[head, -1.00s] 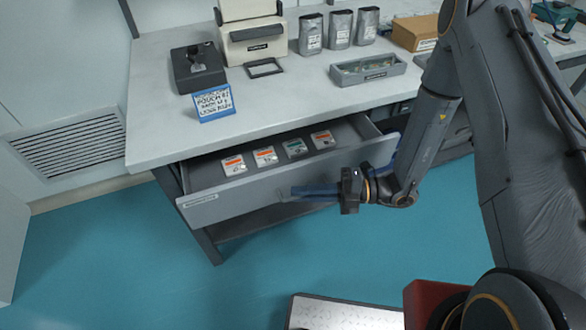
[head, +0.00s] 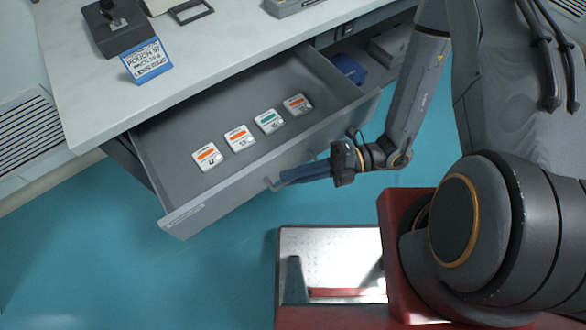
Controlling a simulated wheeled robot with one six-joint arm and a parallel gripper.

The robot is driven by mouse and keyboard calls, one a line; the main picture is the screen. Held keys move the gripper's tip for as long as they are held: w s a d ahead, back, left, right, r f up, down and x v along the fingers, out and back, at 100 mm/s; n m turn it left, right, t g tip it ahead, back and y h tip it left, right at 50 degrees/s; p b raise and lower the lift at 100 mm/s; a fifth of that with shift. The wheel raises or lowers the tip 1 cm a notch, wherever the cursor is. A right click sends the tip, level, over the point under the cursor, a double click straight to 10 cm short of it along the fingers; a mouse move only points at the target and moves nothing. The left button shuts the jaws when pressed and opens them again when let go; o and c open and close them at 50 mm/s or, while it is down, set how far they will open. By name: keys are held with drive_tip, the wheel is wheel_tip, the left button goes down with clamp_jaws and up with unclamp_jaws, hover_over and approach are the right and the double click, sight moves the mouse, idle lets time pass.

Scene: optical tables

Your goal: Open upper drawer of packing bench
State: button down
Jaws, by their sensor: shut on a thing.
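The upper drawer (head: 205,195) of the packing bench (head: 95,125) is pulled well out and its grey interior shows. Several small white square packets, with orange or green stripes, lie in a row in it, such as the green-striped one (head: 268,121). My gripper (head: 283,181) is at the drawer's front face, near the middle, with its blue fingers shut on the drawer handle (head: 272,184). The fingers hide most of the handle.
On the bench top stand a dark joystick box (head: 122,30), a blue-and-white sign (head: 146,62), a black frame (head: 191,10) and a grey tray (head: 288,5). A blue object (head: 348,68) shows behind the drawer. Teal floor is open at lower left.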

drive_tip(key=c, duration=1.8)
unclamp_jaws()
drive_tip(key=shift+c, duration=0.2)
drive_tip(key=shift+w+d, duration=0.1)
drive_tip(key=b+v, duration=0.2)
drive_tip(key=v, duration=0.5)
drive_tip(key=shift+d, duration=0.3)
drive_tip(key=shift+r, duration=0.1)
